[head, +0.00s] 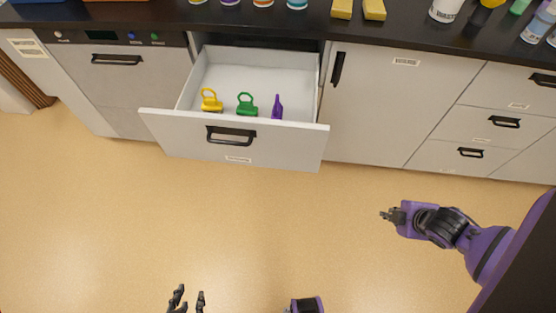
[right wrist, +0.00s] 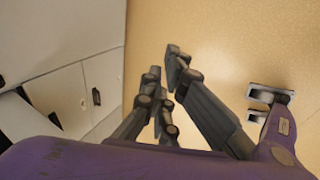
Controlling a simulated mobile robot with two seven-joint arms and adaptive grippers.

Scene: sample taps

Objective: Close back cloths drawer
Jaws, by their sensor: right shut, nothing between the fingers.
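One drawer (head: 232,138) in the back row of cabinets is pulled well out, with a white front, a black handle (head: 231,134) and a small label too small to read. Inside its white tray lie a yellow item (head: 211,104), a green item (head: 247,108) and a purple item (head: 277,110); I see no cloths. My right gripper (head: 387,215) is shut and empty over the floor, to the right of and nearer than the drawer. Its fingers also show in the right wrist view (right wrist: 165,70). My left gripper (head: 187,300) is at the bottom edge, fingers apart, well short of the drawer.
A dishwasher-like unit (head: 115,75) stands left of the drawer, a closed cabinet door (head: 385,105) right of it, and closed drawers (head: 485,125) farther right. The dark counter (head: 400,42) above holds yellow blocks (head: 374,10) and bottles. The floor (head: 260,220) before the drawer is clear.

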